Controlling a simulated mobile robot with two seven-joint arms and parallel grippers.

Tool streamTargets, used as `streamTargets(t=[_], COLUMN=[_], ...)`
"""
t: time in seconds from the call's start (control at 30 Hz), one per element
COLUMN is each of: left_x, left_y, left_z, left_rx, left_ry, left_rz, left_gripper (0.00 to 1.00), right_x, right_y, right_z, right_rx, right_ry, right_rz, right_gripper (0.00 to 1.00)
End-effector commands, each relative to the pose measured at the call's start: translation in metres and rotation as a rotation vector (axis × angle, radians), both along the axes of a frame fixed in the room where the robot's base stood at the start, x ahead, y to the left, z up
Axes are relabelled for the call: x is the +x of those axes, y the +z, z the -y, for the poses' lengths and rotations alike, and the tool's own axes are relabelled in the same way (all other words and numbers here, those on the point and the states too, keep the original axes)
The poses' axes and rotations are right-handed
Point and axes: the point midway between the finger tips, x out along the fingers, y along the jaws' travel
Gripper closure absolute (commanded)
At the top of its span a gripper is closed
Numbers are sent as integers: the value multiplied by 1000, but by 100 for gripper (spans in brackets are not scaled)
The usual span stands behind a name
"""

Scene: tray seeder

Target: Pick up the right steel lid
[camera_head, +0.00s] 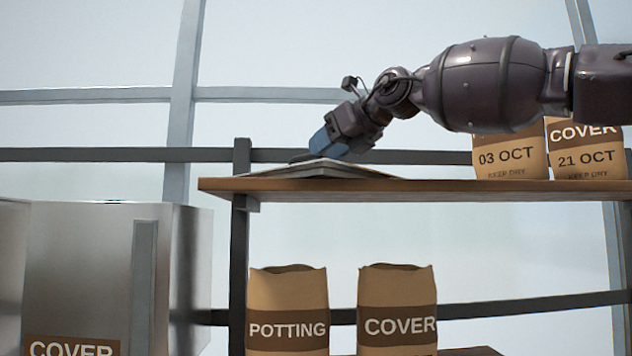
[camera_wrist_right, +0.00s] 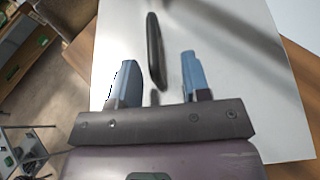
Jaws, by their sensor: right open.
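The steel lid (camera_head: 330,170) lies flat on the upper wooden shelf, seen nearly edge-on in the head view. In the right wrist view it is a large bright metal sheet (camera_wrist_right: 235,60) with a dark bar handle (camera_wrist_right: 154,50). My right gripper (camera_head: 318,152) is low over the lid, tilted down to the left. In the right wrist view the gripper (camera_wrist_right: 155,80) is open, its two blue fingers on either side of the near end of the handle. I cannot tell whether the fingers touch the lid. My left gripper is not in view.
The wooden shelf (camera_head: 440,186) carries paper bags (camera_head: 510,160) at its right end. Below stand a POTTING bag (camera_head: 288,300) and a COVER bag (camera_head: 397,300). A steel bin (camera_head: 90,260) stands at the left. The shelf is clear between lid and bags.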

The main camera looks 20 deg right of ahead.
Motion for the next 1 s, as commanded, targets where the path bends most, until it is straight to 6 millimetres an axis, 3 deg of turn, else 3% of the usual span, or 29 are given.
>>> streamTargets(t=[0.3, 0.63, 0.9, 1.0], left_x=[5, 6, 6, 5], left_y=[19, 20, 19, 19], left_z=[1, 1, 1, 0], left_rx=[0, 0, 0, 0], left_ry=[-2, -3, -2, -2], left_rz=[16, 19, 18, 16], left_gripper=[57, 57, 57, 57], right_x=[31, 36, 36, 36], right_y=[-10, -13, -13, -13], right_z=[-24, -27, -27, -27], right_rx=[-1, 0, 0, 0], right_ry=[-1, -1, -1, -1], right_rz=[-2, 0, 0, 0], right_gripper=[57, 57, 96, 100])
